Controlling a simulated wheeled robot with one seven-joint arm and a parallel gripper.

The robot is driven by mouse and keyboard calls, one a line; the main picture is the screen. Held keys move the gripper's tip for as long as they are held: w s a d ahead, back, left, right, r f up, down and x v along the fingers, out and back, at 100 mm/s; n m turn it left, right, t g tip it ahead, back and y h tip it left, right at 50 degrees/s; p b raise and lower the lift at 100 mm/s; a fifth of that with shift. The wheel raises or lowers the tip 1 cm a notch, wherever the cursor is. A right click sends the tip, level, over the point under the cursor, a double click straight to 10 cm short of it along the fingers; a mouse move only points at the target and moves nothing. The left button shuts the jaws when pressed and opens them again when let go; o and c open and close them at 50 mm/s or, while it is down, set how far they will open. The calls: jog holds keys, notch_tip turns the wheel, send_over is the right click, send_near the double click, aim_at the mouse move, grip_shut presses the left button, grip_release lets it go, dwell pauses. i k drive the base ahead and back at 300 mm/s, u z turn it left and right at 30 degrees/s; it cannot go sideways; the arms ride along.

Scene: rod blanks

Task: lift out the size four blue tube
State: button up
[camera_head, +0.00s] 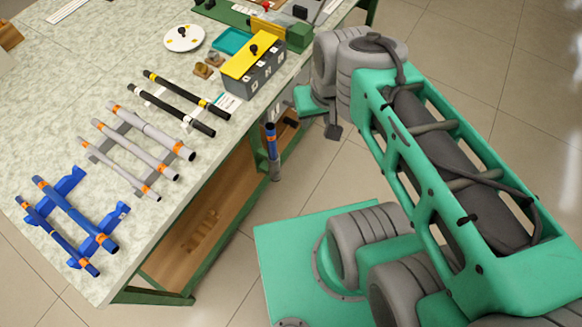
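Two blue tubes with orange bands lie side by side on a blue rack (122,210) at the front left of the table: a thicker tube (72,212) and a thinner tube (58,238). The rack's right slot is bare. Another blue piece, tube-like (271,140), with an orange band and a grey lower end, is upright in the picture by the table's right edge. No size marks are readable. My gripper (312,115) is beyond that edge, right of the upright piece and well away from the rack.
Several grey tubes (138,155) lie on a grey rack, and two black tubes (172,105) lie behind them. A dark box with a yellow top (252,62), a teal tray (230,40) and a white disc (184,38) stand farther back.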

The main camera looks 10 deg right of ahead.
aim_at(270, 127)
jog(key=z, duration=0.55)
jog(key=k, duration=1.05)
jog(key=u, duration=0.55)
